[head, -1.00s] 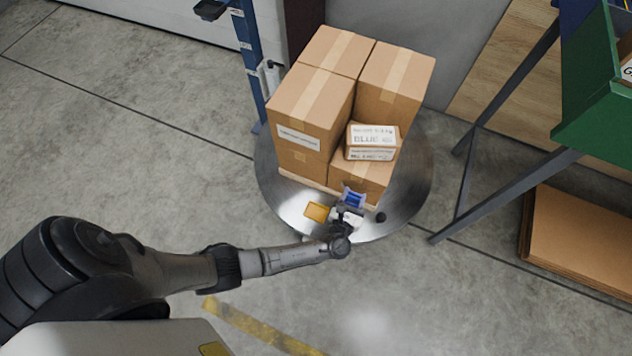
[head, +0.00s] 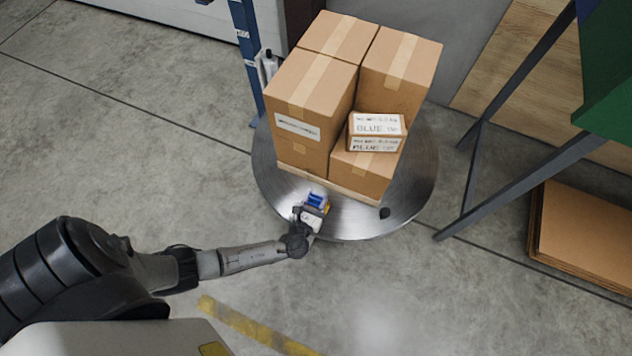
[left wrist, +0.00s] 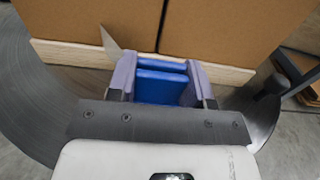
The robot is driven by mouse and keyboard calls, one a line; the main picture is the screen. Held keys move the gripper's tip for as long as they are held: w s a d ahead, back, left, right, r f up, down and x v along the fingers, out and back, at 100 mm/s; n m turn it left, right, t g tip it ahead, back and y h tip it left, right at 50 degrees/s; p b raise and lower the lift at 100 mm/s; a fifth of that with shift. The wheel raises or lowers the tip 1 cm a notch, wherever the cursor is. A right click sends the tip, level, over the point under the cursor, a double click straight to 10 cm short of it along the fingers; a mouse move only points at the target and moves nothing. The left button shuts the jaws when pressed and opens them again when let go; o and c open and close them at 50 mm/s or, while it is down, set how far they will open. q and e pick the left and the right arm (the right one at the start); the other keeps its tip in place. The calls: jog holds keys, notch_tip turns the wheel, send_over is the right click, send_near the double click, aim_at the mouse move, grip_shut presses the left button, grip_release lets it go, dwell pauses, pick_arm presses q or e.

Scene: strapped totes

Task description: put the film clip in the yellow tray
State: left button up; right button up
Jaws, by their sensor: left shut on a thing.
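My left gripper (head: 315,204) is over the front left part of the round metal turntable, shut on a blue film clip (head: 317,198). In the left wrist view the clip (left wrist: 160,82) sits between the two pale purple fingers of the gripper (left wrist: 160,78). My right gripper is not in view.
Stacked cardboard boxes (head: 312,80) stand on a pallet on the turntable (head: 420,165), close behind the clip. A small labelled box (head: 376,132) lies on the stack. A dark knob (head: 384,212) is at the turntable's front right. A blue post (head: 247,55) stands behind left.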

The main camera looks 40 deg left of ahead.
aim_at(316, 203)
pick_arm(q)
notch_tip(316, 203, down, 4)
jog(key=b, duration=0.2)
jog(key=shift+d+b, duration=0.1)
jog(key=shift+b, duration=0.3)
jog(key=shift+r, duration=0.15)
